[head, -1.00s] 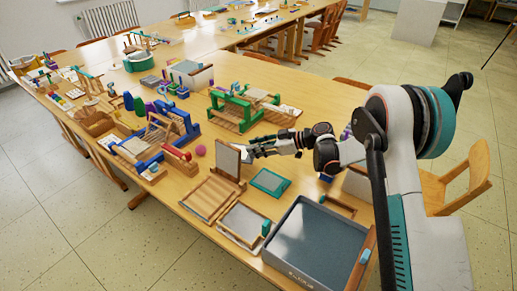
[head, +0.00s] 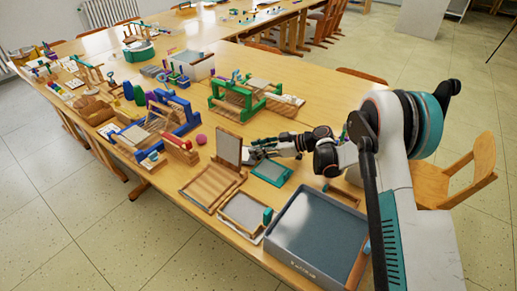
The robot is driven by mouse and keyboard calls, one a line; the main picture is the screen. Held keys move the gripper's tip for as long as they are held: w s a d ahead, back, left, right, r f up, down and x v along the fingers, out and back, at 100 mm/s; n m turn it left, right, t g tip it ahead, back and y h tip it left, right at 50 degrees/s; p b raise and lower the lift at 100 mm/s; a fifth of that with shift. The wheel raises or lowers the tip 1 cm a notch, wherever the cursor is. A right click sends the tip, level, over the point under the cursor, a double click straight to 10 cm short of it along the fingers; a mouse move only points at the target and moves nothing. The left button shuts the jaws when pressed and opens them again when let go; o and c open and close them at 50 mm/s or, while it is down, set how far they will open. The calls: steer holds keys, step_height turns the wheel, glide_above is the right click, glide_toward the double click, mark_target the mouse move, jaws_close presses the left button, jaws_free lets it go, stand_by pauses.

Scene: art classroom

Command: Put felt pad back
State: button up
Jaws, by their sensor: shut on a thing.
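My gripper (head: 256,150) is shut at the tip of my arm, beside the upright grey panel and just behind the teal tray. A small, flat, dark grey piece (head: 252,157) shows at its fingertips and looks like the felt pad; its outline is partly hidden and too small to make out well. The shallow teal tray (head: 271,172) lies flat on the table with a grey-green inside. I cannot tell whether the held piece touches the tray.
A wood-framed grey panel (head: 229,149) stands upright at left, behind a slatted wooden board (head: 211,187). A grey-topped frame (head: 244,210) and a large blue-grey tray (head: 318,235) are in front. A green wooden frame (head: 240,103) stands behind on the table (head: 310,97).

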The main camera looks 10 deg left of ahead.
steer(key=shift+f, duration=0.5)
steer(key=o, duration=1)
steer(key=shift+r, duration=0.1)
step_height(320, 180, up, 10)
steer(key=s+d+r+m+t+h, duration=0.25)
steer(key=s+d+r+m, duration=0.2)
steer(key=d+r, duration=0.5)
steer(key=s+d+r+m+t+h, duration=0.2)
steer(key=s+d+r+m+h, duration=0.2)
steer(key=s+d, duration=0.5)
steer(key=s+d+r+m+t+h, duration=0.1)
steer(key=s+d+r+m+h, duration=0.3)
steer(key=s+d, duration=0.5)
steer(key=s+d+f+m+h, duration=0.1)
steer(key=s+d, duration=0.2)
steer(key=s, duration=0.1)
steer(key=s+d+f+m+t+h, duration=0.1)
steer(key=s+d+m, duration=0.1)
steer(key=s+d, duration=0.1)
steer(key=s+d+f+m+h, duration=0.1)
steer(key=s+d+m, duration=0.1)
steer(key=s, duration=0.3)
steer(key=shift+d+f+t, duration=0.25)
steer(key=shift+d, duration=0.3)
